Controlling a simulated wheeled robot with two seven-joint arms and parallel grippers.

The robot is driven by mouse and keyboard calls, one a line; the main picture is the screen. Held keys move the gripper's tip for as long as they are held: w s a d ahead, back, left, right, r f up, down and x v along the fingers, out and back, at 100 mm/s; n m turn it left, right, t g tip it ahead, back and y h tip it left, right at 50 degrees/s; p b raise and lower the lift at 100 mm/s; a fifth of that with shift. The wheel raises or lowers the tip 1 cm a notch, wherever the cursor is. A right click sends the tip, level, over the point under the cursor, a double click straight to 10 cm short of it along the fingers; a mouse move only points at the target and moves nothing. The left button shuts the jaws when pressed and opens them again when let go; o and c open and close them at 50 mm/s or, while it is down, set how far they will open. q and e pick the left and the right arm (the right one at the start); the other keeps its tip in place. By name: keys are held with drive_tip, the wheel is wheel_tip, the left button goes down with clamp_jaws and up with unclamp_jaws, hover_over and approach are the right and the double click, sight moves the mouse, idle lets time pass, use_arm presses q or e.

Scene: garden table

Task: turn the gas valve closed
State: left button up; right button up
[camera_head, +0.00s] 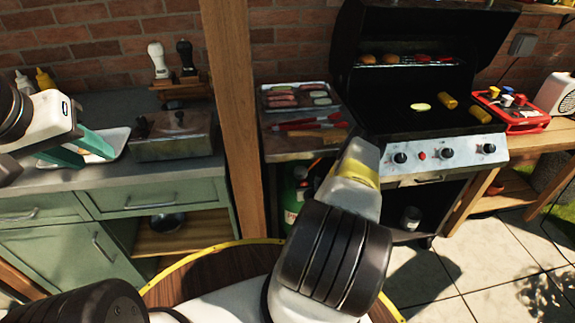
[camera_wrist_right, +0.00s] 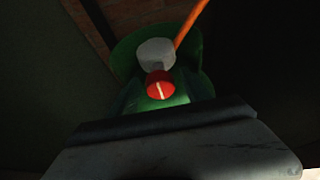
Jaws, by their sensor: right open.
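The green gas cylinder (camera_head: 292,194) stands under the grill's left side table, partly hidden by my right arm. In the right wrist view the gas valve is a round red knob (camera_wrist_right: 160,86) with a white stripe running nearly upright. A pale grey round part (camera_wrist_right: 156,54) sits just above it, against the green cylinder (camera_wrist_right: 130,52). The knob is uncovered in front of the wrist camera.
An orange hose (camera_wrist_right: 188,24) rises beside the valve. A grey panel with a dark edge fills the bottom of the wrist view. The grill (camera_head: 420,110) has knobs on its front (camera_head: 447,153). A wooden post (camera_head: 234,110) stands left of the cylinder.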

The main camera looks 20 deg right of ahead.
drive_tip(key=shift+w, duration=0.25)
clamp_jaws()
drive_tip(key=shift+d+f, duration=0.1)
